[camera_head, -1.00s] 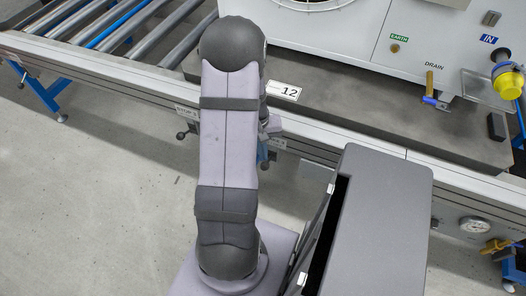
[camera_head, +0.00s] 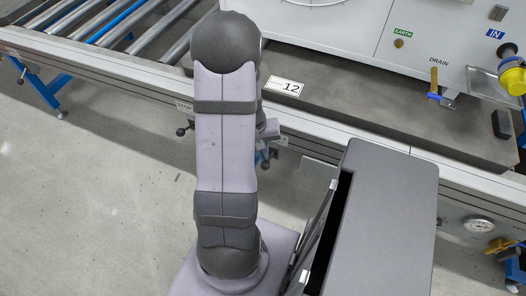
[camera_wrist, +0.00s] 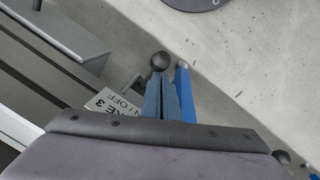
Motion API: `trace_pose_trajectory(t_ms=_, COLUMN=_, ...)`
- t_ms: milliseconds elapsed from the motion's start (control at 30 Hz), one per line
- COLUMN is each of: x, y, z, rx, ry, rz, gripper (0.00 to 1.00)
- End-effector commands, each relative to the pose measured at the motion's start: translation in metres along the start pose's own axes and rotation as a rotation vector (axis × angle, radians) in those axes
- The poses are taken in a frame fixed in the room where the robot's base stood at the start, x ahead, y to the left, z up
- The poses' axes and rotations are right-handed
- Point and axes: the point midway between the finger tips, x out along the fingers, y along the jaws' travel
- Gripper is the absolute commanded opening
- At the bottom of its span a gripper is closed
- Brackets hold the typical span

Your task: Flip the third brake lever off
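In the wrist view a lever with a dark ball knob (camera_wrist: 160,61) stands out from the table's side. A white label (camera_wrist: 112,104) beside it is partly hidden and reads "...KE 3" and "OFF". My gripper (camera_wrist: 161,77) reaches up from the bottom edge. Its two dull blue fingers look close together, with their tips right at the knob. I cannot tell whether they touch it. In the head view my arm hides most of the gripper and the third lever.
A blue table leg (camera_wrist: 185,92) shows behind the fingers. Another dark knob (camera_head: 182,131) sits on the rail at left, below a STOP label (camera_head: 184,107). A dark grey cabinet (camera_head: 388,220) stands right of my arm. Floor at left is clear.

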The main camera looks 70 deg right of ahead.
Motion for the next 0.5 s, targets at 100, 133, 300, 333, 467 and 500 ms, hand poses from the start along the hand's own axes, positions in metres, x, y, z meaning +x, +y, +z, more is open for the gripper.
trace_pose_trajectory(t_ms=100, x=0.009, y=-0.004, z=0.013, rx=-0.001, ry=-0.023, rz=0.000, gripper=0.00)
trace_pose_trajectory(t_ms=133, x=0.010, y=-0.005, z=0.014, rx=-0.001, ry=-0.024, rz=0.000, gripper=0.00)
trace_pose_trajectory(t_ms=300, x=0.021, y=-0.010, z=0.022, rx=-0.001, ry=-0.025, rz=0.000, gripper=0.00)
trace_pose_trajectory(t_ms=333, x=0.024, y=-0.011, z=0.024, rx=0.000, ry=-0.026, rz=0.000, gripper=0.00)
trace_pose_trajectory(t_ms=467, x=0.028, y=-0.013, z=0.026, rx=0.002, ry=-0.024, rz=-0.001, gripper=0.00)
trace_pose_trajectory(t_ms=500, x=0.027, y=-0.013, z=0.025, rx=0.002, ry=-0.022, rz=-0.001, gripper=0.00)
